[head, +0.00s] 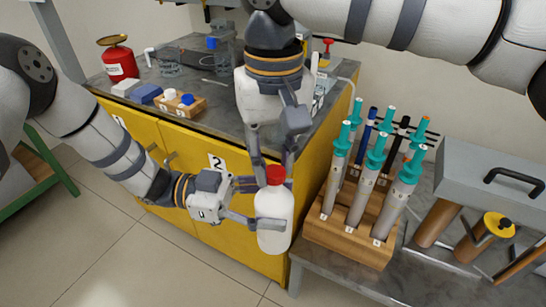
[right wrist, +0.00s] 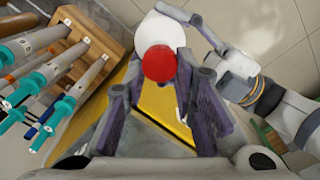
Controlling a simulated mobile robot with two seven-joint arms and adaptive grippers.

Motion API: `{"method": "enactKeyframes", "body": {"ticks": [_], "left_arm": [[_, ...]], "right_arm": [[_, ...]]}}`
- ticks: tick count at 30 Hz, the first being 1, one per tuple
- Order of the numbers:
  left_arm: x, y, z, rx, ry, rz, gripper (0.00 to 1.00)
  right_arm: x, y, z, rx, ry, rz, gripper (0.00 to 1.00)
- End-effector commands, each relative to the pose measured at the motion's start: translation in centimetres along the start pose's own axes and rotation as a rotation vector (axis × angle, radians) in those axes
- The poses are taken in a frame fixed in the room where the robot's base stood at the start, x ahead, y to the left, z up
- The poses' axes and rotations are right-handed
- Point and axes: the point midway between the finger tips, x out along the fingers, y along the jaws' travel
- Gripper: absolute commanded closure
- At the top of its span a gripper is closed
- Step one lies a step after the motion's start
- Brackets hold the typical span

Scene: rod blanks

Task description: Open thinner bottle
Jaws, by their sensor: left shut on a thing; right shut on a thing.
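A white bottle (head: 273,222) with a red cap (head: 275,174) is held upright in front of the yellow cabinet. My left gripper (head: 262,205) comes in from the left and is shut on the bottle's white body. My right gripper (head: 273,168) points down from above, its fingers shut on either side of the red cap. In the right wrist view the red cap (right wrist: 158,63) sits between the right fingertips, with the white body (right wrist: 160,27) partly hidden behind it. The cap sits on the bottle's top; whether it is loosened I cannot tell.
A wooden rack (head: 340,238) with several teal-topped pipettes stands close right of the bottle on a grey bench. The yellow cabinet (head: 190,150) is behind, its grey top holding a red can (head: 119,62) and a small wooden block (head: 180,106). Tiled floor is free at lower left.

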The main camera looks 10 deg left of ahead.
Motion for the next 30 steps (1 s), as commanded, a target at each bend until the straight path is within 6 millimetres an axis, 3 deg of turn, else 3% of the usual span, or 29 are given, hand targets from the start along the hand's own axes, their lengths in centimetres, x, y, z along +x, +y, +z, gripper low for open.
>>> {"method": "enactKeyframes", "body": {"ticks": [30], "left_arm": [[0.0,0.0,-0.1,0.001,0.001,-0.001,1.00]], "right_arm": [[-2.8,0.0,-0.1,0.001,0.002,0.000,1.00]]}}
